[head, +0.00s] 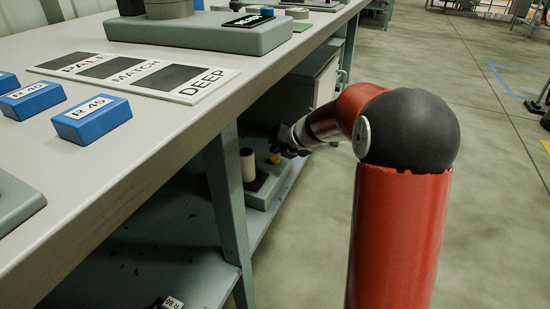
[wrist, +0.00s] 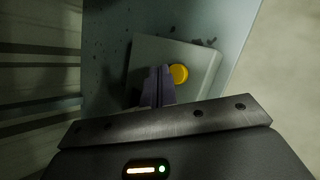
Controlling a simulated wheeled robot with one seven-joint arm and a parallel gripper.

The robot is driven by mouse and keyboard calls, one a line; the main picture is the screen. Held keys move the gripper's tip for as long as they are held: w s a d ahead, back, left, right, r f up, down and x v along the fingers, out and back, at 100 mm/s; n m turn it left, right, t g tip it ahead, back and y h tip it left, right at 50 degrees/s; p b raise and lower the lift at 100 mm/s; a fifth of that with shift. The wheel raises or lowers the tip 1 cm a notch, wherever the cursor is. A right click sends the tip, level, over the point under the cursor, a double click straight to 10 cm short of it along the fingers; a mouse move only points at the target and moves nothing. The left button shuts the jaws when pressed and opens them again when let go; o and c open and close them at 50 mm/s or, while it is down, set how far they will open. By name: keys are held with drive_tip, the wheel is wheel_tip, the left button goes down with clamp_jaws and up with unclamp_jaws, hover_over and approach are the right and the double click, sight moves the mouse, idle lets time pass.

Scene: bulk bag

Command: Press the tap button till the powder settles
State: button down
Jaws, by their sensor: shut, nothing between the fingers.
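The yellow tap button (wrist: 179,74) sits on a pale grey base plate (wrist: 203,60) on the lower shelf. In the head view the button (head: 275,159) shows just left of my gripper (head: 290,150), under the bench. In the wrist view my gripper (wrist: 160,72) is shut and empty, its dark fingertips just left of the button. I cannot tell whether they touch it. A pale cylinder (head: 247,164) stands on the same base, left of the button, in the head view. I cannot see any powder in it.
The bench top (head: 160,45) overhangs the shelf, and a bench leg (head: 228,200) stands left of the base. A grey cabinet (head: 318,85) is behind. Blue blocks (head: 91,119) and a shade card (head: 135,77) lie on top.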

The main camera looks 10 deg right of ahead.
sight(277, 161)
drive_tip(key=shift+r+p, duration=2.4)
drive_tip(key=shift+f, duration=0.1)
